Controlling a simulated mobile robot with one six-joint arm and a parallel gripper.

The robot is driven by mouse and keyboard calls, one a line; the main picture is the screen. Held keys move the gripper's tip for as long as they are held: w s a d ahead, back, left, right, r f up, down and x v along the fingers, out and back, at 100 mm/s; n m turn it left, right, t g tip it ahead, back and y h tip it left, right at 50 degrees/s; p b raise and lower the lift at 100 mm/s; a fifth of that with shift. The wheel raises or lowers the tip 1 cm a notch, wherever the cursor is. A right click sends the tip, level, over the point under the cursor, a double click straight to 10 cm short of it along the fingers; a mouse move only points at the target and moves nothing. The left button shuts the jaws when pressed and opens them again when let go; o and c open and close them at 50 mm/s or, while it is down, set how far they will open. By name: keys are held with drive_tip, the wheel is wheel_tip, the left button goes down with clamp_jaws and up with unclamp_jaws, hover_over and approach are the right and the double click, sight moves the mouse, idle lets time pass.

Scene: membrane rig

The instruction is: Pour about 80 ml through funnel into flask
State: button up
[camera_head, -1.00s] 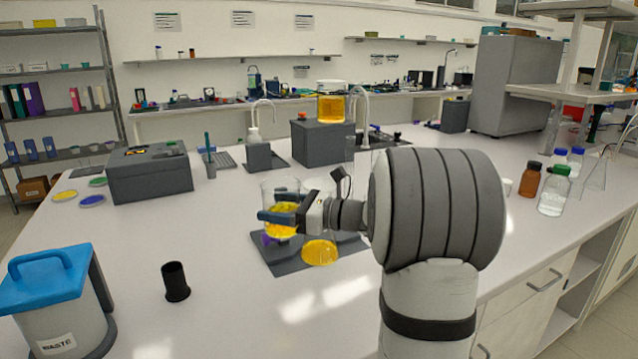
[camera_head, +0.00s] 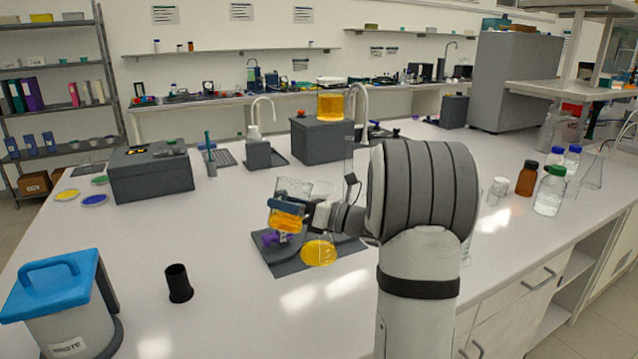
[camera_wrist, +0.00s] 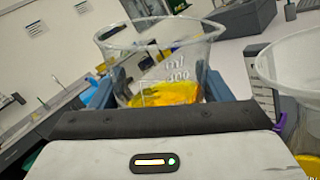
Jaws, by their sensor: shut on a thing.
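My gripper (camera_head: 286,209) is shut on a clear glass beaker (camera_head: 292,186) holding yellow-orange liquid. The beaker also shows in the wrist view (camera_wrist: 158,50), between my blue fingers. It is held above the mat and leans slightly right at the top in the head view. A clear funnel (camera_head: 321,189) is just right of the beaker, partly hidden by my gripper; its wide rim shows at the right of the wrist view (camera_wrist: 297,55). The flask (camera_head: 318,252), with yellow liquid in its base, stands below on the mat. I see no clear stream between beaker and funnel.
The flask stands on a dark mat (camera_head: 286,266). A purple item (camera_head: 276,239) is beside it. A black cup (camera_head: 178,284) and blue-lidded waste bin (camera_head: 58,310) stand front left. Bottles (camera_head: 550,192) stand right. The bench between the mat and black cup is clear.

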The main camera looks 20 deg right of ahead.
sight(293, 187)
drive_tip(key=shift+w+d+r+m, duration=0.15)
drive_tip(key=shift+d+m, duration=0.05)
drive_tip(key=shift+m, duration=0.2)
drive_tip(key=r+p, duration=0.1)
drive_tip(key=r+m+p, duration=0.1)
drive_tip(key=p, duration=0.1)
drive_tip(key=d+r+m+t+p, duration=0.1)
drive_tip(key=r, duration=0.1)
drive_tip(key=shift+w+r, duration=0.1)
drive_tip(key=shift+w, duration=0.2)
drive_tip(key=shift+w+d+f+m+t, duration=0.15)
drive_tip(key=shift+f+m+t, duration=0.25)
drive_tip(key=shift+m, duration=0.6)
drive_tip(key=shift+f+m+t+b, duration=0.3)
drive_tip(key=shift+f+m+t, duration=0.1)
drive_tip(key=shift+f+m, duration=0.6)
drive_tip(key=shift+r+m+h+p, duration=0.3)
drive_tip(key=shift+r+h+p, duration=0.1)
drive_tip(key=shift+r+p, duration=0.1)
drive_tip(key=shift+r+m+t+p, duration=0.2)
drive_tip(key=shift+m+t+p, duration=0.1)
drive_tip(key=shift+m, duration=0.2)
drive_tip(key=shift+d+f, duration=0.1)
drive_tip(key=shift+w+d, duration=0.1)
drive_tip(key=shift+w, duration=0.05)
